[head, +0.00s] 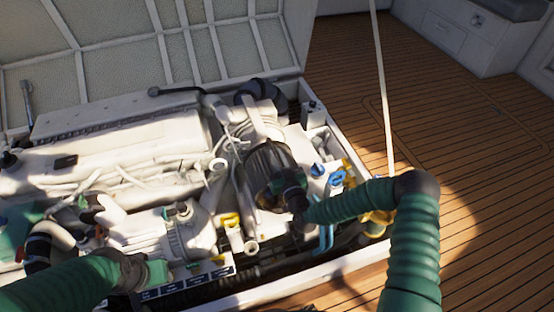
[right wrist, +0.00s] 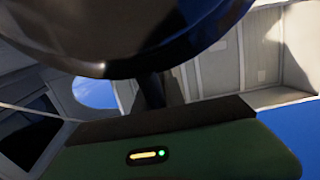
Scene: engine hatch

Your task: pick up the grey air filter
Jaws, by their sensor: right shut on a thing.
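The grey air filter (head: 268,160) is a dark, ribbed cylinder on the right part of the white engine, in the head view. My right gripper (head: 284,188) is at its lower right side and is shut on it; its fingertips are partly hidden. In the right wrist view a dark, rounded body, the filter (right wrist: 120,45), fills the top, close above my gripper's green housing (right wrist: 220,145). My left gripper (head: 150,272) is over the front left edge of the engine bay; its fingers do not show clearly.
The white engine (head: 130,140) fills the hatch, with hoses, blue valve handles (head: 337,178) and yellow fittings around the filter. The raised hatch lid (head: 120,85) stands behind. A pale pole (head: 382,90) rises at the right edge. The wooden deck (head: 480,140) on the right is clear.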

